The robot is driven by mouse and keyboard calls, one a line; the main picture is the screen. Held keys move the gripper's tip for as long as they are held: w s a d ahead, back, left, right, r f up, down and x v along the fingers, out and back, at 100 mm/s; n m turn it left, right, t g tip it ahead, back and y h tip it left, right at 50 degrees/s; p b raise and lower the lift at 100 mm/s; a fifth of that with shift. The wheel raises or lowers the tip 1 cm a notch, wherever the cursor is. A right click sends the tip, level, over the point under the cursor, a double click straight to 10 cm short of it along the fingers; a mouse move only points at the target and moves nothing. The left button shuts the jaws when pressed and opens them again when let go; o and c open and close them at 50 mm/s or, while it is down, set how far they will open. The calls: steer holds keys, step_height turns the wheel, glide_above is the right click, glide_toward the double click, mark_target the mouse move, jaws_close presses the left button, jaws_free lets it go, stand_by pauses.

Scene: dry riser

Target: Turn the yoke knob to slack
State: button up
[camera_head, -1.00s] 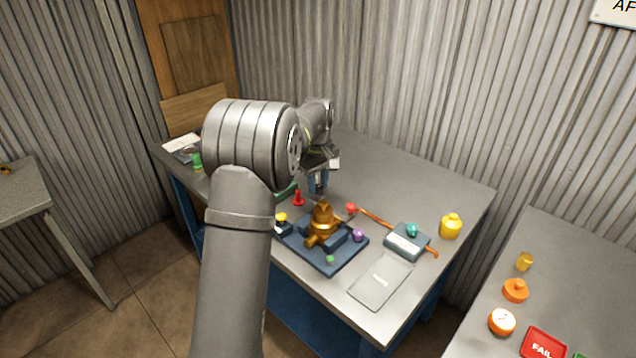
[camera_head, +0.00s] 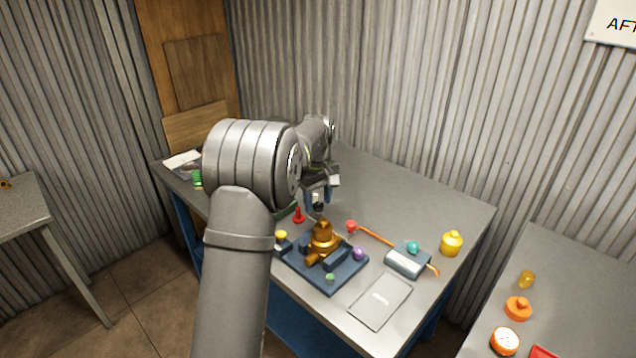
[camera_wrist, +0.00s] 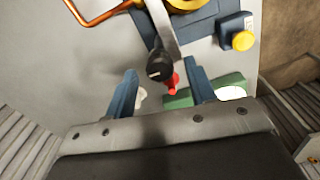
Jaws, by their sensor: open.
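A black knob (camera_wrist: 159,68) with a pale mark on its top sits at the end of a grey metal bar (camera_wrist: 163,25) in the wrist view. It looks like the yoke knob, though no label shows. My gripper (camera_wrist: 160,72) is open, its blue fingers on either side of the knob with gaps visible. In the head view my gripper (camera_head: 318,203) is over the bench behind the brass valve (camera_head: 322,243), with the dark knob (camera_head: 318,207) between its fingers. The valve sits on a dark blue base (camera_head: 325,284). The knob's exact setting cannot be read.
A red piece (camera_wrist: 172,86) and a green block (camera_wrist: 215,91) lie close below the knob. A yellow knob (camera_wrist: 243,41) stands at the right. A copper tube (camera_head: 385,239), a grey box (camera_head: 408,260) and a yellow jar (camera_head: 452,243) are on the bench's right.

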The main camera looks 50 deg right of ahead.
mark_target(318, 204)
step_height(318, 204, up, 17)
stand_by(0.4)
stand_by(0.5)
step_height(318, 204, down, 18)
steer(key=shift+r, duration=0.25)
stand_by(0.5)
